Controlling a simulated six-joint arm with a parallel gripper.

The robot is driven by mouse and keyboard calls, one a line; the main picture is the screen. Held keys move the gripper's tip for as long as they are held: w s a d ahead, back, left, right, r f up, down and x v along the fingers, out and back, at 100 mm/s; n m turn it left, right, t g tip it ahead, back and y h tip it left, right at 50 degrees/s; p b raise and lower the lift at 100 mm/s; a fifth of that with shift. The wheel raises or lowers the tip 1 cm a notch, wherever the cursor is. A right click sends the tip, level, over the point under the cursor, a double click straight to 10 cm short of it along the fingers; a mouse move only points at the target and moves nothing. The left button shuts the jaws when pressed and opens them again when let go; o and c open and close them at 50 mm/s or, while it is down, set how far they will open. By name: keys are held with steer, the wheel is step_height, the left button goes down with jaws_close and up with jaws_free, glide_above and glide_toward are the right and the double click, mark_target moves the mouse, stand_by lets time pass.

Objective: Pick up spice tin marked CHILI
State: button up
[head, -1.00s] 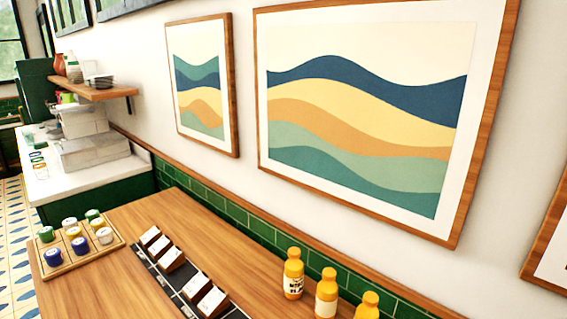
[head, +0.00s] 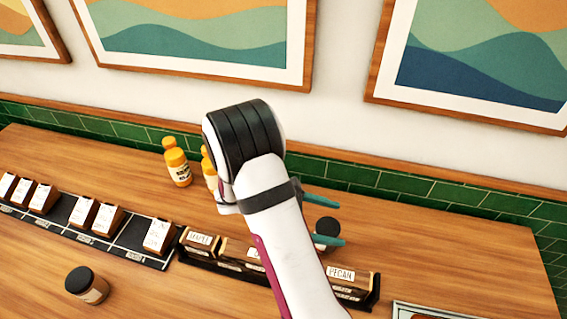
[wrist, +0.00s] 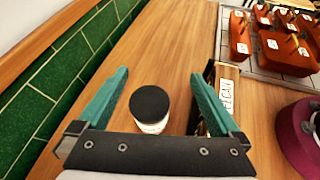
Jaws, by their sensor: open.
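A small round tin with a black lid (head: 326,226) stands upright on the wooden counter, between the teal fingers of my gripper (head: 341,222). In the wrist view, the black-lidded tin (wrist: 150,104) sits between the two spread fingers of my gripper (wrist: 160,74), with a gap on each side. Its pale label is mostly hidden and I cannot read it. A second black-lidded tin (head: 87,285) stands alone at the counter's front left; its label is unreadable too. I cannot tell which tin is marked CHILI.
A dark rack with boxes marked MAPLE (head: 201,240) and PECAN (head: 342,276) lies in front of the gripper; the PECAN box (wrist: 226,98) is close beside the right finger. Orange bottles (head: 178,168) stand behind my arm. Green tiles (head: 410,187) line the wall. A tray of red-brown containers (wrist: 268,45) lies beyond.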

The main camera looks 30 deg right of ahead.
mark_target(329, 226)
steer(key=f, duration=0.1)
steer(key=f+n, duration=0.1)
steer(key=w+d+f+h, duration=0.1)
steer(key=shift+w+d+f+n, duration=0.1)
steer(key=shift+n, duration=0.3)
step_height(329, 226, down, 6)
steer(key=shift+d+f, duration=0.1)
steer(key=shift+d, duration=0.05)
steer(key=shift+x, duration=0.8)
steer(key=shift+s+d+t, duration=0.25)
steer(key=shift+d+t, duration=0.05)
steer(key=shift+d, duration=0.15)
jaws_close()
